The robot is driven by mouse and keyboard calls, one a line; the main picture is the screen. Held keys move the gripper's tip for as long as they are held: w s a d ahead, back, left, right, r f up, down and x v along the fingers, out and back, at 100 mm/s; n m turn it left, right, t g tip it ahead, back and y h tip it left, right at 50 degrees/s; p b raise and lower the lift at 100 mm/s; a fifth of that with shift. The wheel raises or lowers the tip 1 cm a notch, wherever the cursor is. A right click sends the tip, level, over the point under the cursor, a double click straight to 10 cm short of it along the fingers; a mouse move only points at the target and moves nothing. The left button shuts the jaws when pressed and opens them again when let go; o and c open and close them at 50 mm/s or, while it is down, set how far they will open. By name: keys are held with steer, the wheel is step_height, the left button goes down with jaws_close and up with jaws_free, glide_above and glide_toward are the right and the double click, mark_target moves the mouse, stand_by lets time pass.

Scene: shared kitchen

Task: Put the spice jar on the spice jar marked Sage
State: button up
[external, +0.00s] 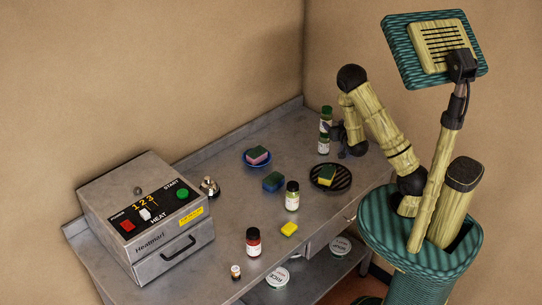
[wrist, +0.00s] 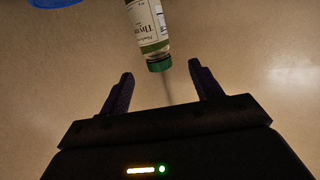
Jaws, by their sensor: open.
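A spice jar with a green cap (external: 326,119) stands upright on top of another jar (external: 323,145) at the back of the counter. The lower jar's label is too small to read. In the wrist view, a jar labelled Thyme (wrist: 149,27) shows with its green cap (wrist: 159,65) toward my gripper; no second jar shows under it. My gripper (external: 338,131) is just right of the stack. It is open and empty, and its two fingertips (wrist: 160,72) are spread to either side of the green cap, with a gap on both sides.
The heating box (external: 145,215) fills the left end.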

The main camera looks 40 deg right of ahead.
steer(key=s+a+r+n+g+y, duration=0.2)
steer(key=s+a+n+g+y, duration=0.4)
steer(key=s+a+g, duration=0.5)
steer(key=s+a+y, duration=0.1)
steer(key=s+a, duration=0.4)
steer(key=shift+s+r+g+y, duration=0.15)
steer(key=shift+s+g+y, duration=0.15)
steer(key=shift+g, duration=0.1)
